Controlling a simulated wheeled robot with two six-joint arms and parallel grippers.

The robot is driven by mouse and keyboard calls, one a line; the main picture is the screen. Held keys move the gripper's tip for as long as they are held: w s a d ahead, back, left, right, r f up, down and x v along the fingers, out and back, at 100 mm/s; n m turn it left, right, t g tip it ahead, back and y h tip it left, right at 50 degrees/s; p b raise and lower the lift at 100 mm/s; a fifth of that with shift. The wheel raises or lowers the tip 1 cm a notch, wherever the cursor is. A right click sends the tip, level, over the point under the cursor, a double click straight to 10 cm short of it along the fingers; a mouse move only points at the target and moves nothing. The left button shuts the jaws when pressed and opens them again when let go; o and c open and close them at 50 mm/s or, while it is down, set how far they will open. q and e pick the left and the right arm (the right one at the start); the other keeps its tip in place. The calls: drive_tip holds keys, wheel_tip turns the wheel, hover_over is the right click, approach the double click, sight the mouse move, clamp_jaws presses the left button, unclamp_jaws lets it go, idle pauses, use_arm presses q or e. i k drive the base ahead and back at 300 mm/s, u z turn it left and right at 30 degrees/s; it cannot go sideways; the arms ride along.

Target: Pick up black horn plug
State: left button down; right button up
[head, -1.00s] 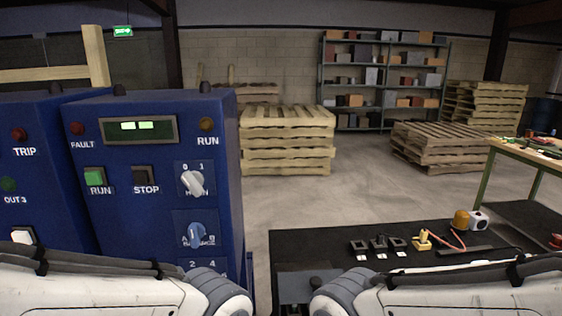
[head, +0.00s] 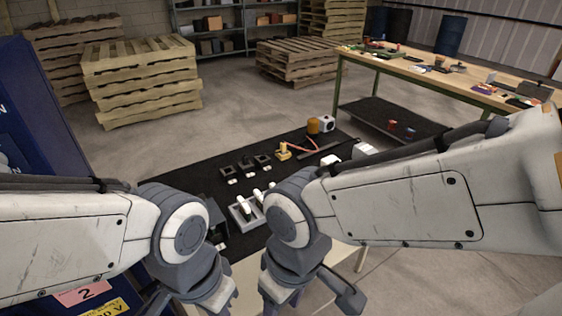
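Three small black square pieces with white labels stand in a row on the black mat (head: 172,180). The middle black piece (head: 245,163) has a raised part that may be the black horn plug; it is too small to be sure. To its right a yellow plug (head: 283,151) lies with a red cable. My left gripper (head: 207,298) and my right gripper (head: 312,291) are low at the bottom edge, in front of the row and apart from it. Their fingertips are cut off or unclear, so I cannot tell if they are open.
A grey holder (head: 243,215) with white-topped pieces is partly hidden by my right arm. A blue cabinet (head: 30,130) is at the left, a wooden workbench (head: 430,75) at the right.

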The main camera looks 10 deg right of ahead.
sight(245, 163)
drive_tip(key=z, duration=1.2)
drive_tip(key=i, duration=1.65)
drive_tip(key=u, duration=1.2)
